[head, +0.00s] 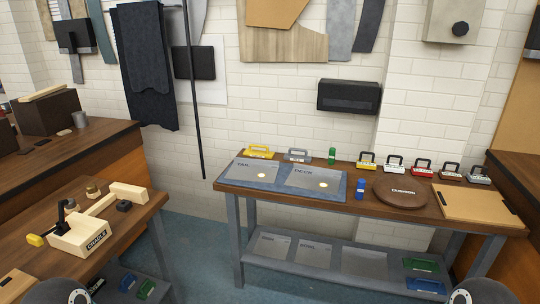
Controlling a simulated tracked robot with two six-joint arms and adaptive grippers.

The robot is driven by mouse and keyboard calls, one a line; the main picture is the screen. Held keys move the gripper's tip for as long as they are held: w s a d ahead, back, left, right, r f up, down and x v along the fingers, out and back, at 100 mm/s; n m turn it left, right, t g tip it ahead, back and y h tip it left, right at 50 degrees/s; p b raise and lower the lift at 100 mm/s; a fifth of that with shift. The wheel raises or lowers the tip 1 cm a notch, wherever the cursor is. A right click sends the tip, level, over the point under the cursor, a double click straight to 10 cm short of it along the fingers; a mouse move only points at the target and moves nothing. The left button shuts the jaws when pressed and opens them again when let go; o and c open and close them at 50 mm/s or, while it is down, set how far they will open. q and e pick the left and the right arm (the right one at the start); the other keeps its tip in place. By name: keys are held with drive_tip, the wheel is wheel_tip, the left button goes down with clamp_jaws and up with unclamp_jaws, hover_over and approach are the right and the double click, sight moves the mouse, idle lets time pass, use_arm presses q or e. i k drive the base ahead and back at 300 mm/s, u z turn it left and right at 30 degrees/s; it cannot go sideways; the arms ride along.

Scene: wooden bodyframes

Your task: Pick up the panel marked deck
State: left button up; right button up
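The panel marked DECK (312,178) is a flat grey plate with a pale round spot near its front. It lies on the right half of a blue-grey mat (280,192) on the middle workbench. A similar grey panel (247,171) lies left of it on the same mat; its marking is too small to read surely. Neither gripper is in view. Only rounded dark parts of my arms show at the bottom left and bottom right edges, well short of the bench.
Several handled blocks (393,163) line the bench's back. A blue item (360,189) stands right of the mat, then a round brown cushion (401,193) and tan board (476,204). The lower shelf (330,270) holds more panels. A left table (140,219) carries a wooden cradle (82,235).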

sight(321, 180)
drive_tip(key=i, duration=1)
drive_tip(key=z, duration=0.05)
